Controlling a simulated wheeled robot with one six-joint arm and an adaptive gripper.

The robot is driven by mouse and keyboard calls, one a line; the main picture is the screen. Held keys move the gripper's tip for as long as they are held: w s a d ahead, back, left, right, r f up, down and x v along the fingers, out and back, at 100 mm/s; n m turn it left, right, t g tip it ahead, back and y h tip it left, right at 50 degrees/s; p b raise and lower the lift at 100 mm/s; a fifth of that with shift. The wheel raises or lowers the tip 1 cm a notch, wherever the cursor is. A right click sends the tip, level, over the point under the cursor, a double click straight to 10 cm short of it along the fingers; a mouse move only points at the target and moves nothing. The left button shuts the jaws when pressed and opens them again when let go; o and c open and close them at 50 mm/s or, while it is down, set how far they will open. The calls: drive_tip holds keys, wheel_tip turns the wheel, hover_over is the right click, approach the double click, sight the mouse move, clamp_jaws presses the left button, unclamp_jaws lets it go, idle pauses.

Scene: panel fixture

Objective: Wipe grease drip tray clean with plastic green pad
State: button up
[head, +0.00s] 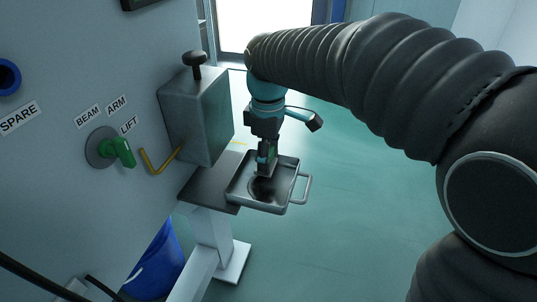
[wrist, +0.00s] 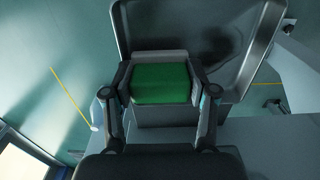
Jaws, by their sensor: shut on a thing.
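The grease drip tray (head: 233,193) is a shallow grey metal tray with a loop handle on its right side, resting on a small dark shelf. A dark grease patch (head: 262,190) lies on its floor. My gripper (head: 266,168) points down over the tray, shut on the green pad (wrist: 160,84). In the head view the gripper mostly hides the pad. In the wrist view the pad sits between the two fingers, with the tray (wrist: 262,50) and dark smears beyond it. I cannot tell whether the pad touches the tray floor.
A grey box with a black knob (head: 195,115) and a bent yellow spout (head: 158,160) stands left of the tray. A green lift switch (head: 122,152) is on the panel. A blue bin (head: 155,262) is below. Open floor lies to the right.

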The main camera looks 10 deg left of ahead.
drive_tip(key=shift+s, duration=0.15)
drive_tip(key=shift+s+a, duration=0.1)
drive_tip(key=shift+s, duration=1)
drive_tip(key=shift+s, duration=0.1)
drive_tip(key=shift+s+f+b, duration=0.15)
drive_tip(key=shift+s+b, duration=0.25)
drive_tip(key=shift+s, duration=0.7)
drive_tip(key=shift+s+a, duration=0.1)
drive_tip(key=shift+s+f, duration=0.2)
drive_tip(key=shift+s, duration=0.8)
drive_tip(key=shift+w, duration=0.1)
